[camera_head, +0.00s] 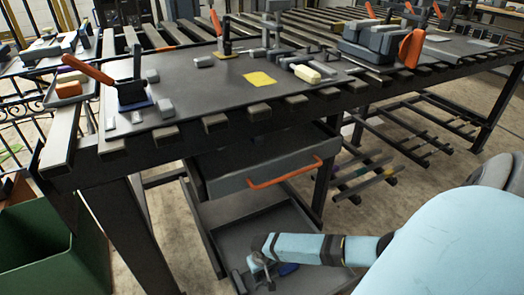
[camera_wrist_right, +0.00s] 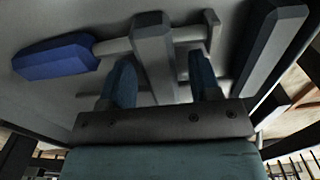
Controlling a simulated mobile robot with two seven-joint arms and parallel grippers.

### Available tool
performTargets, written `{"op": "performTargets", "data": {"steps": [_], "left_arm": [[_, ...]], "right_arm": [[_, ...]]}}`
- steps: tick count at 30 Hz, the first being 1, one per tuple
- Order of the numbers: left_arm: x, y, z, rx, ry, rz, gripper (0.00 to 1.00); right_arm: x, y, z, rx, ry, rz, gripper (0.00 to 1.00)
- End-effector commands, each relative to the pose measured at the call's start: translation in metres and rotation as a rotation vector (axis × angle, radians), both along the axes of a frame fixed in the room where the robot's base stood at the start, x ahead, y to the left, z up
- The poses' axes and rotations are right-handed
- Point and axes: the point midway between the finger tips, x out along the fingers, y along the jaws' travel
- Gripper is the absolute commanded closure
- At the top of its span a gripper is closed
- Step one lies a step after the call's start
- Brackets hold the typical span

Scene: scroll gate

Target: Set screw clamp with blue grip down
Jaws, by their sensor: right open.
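The screw clamp lies in the low grey open tray (camera_head: 245,232) under the workbench. In the right wrist view, the blue grip (camera_wrist_right: 55,58) is at the left, joined to a grey rod and a thick grey bar (camera_wrist_right: 154,50). My right gripper (camera_wrist_right: 162,78) is open, with one dark teal finger on each side of that bar. Whether the fingers touch it cannot be told. My left gripper is not in view.
An upper drawer (camera_head: 240,175) with an orange handle (camera_head: 285,173) hangs above the tray. The workbench top (camera_head: 210,85) carries clamps and small blocks. A green bin (camera_head: 50,250) stands at the left. Another grey bar (camera_wrist_right: 272,45) lies right of the fingers in the wrist view.

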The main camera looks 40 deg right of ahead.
Motion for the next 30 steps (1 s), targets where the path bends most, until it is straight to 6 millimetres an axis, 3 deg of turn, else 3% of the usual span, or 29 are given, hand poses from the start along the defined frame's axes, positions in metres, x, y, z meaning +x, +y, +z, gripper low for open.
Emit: {"op": "performTargets", "data": {"steps": [4,10,15,21,30], "left_arm": [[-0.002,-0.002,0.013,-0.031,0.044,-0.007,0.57],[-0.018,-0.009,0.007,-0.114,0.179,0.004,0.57],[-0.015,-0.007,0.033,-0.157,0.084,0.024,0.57],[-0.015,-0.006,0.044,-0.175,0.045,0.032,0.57],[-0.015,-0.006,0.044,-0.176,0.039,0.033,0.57]], "right_arm": [[0.001,0.0,0.03,0.0,-0.002,0.001,0.43],[0.0,0.0,0.075,0.001,-0.001,0.0,0.43],[0.0,0.0,0.103,0.001,-0.001,0.001,0.43],[0.0,0.001,0.117,0.001,0.0,0.0,0.43],[0.0,0.001,0.117,0.001,0.0,0.0,0.43]]}}
